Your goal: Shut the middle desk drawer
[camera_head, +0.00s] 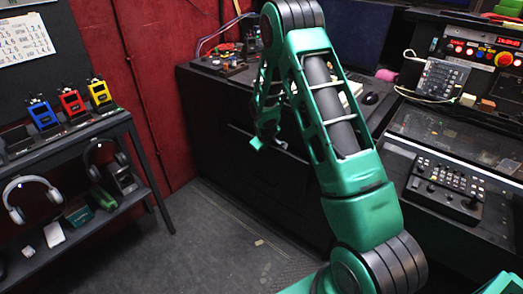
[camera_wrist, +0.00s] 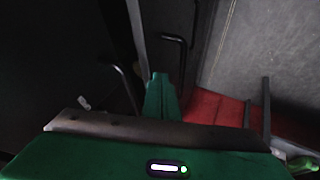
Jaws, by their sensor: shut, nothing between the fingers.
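The black desk (camera_head: 210,105) stands in the back middle of the head view, with dark drawer fronts (camera_head: 265,180) below its top. The fronts are so dark that I cannot tell how far the middle drawer stands out. My green gripper (camera_head: 259,142) is shut and empty, pointing down in front of the desk; my arm hides part of the fronts. In the wrist view my gripper (camera_wrist: 162,82) shows shut between two dark bar handles, one at its left (camera_wrist: 127,88) and one above it (camera_wrist: 180,45). I cannot tell whether it touches either.
A shelf rack with headphones (camera_head: 33,198) and small coloured devices (camera_head: 71,102) stands at the left, by a red wall (camera_head: 140,80). A control console (camera_head: 450,165) stands at the right. The grey floor (camera_head: 200,235) between is mostly clear.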

